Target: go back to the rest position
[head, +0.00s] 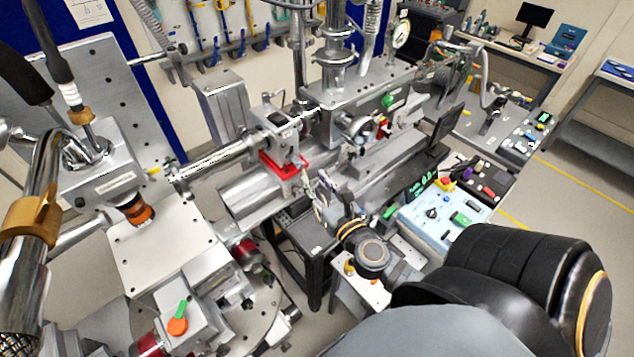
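My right arm comes in from the lower right. Its black and grey links cover the bottom right of the head view. Its wrist, with gold rings, is near the middle, and my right gripper (322,190) points away from me past it. The gripper is small and dark against the metal equipment, so I cannot tell whether its fingers are open or shut, or whether they hold anything. It appears in front of the beamline bench, close in the picture to a red clamp (284,166); I cannot tell the gap. My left gripper is not in view.
A metal stage plate (165,252) and an orange-green knob (177,326) stand at the left. A pale blue control box (440,222) lies near my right arm. A desk with a monitor (535,17) is at the back right. Floor (570,215) is clear at the right.

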